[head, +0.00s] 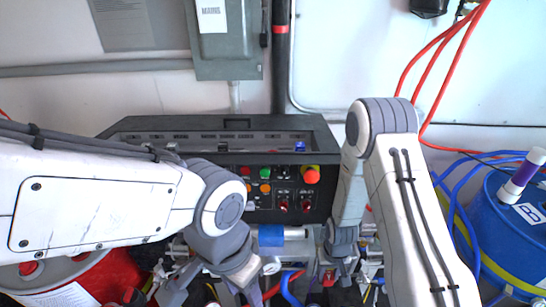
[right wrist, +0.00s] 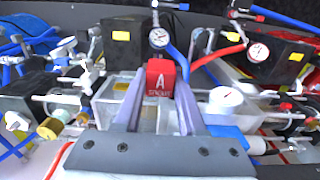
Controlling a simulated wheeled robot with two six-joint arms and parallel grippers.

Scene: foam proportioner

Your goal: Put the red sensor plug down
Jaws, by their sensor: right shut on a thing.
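The red sensor plug (right wrist: 160,78), marked with a white A, stands upright between the fingers of my right gripper (right wrist: 160,95) in the right wrist view. That gripper is shut on it, over a pale, clear block. Whether the plug touches anything below cannot be told. In the head view my right gripper (head: 338,277) points down at the machine's pipework, right of centre. My left gripper (head: 212,290) is at the bottom, left of centre, with its fingers apart; its tips are partly cut off by the frame's edge.
A dark control panel (head: 262,187) with buttons and a red knob (head: 311,174) stands behind. Gauges (right wrist: 226,98), hoses and valves crowd around the plug. A blue drum (head: 500,235) stands at the right, and a red drum (head: 95,278) at the lower left.

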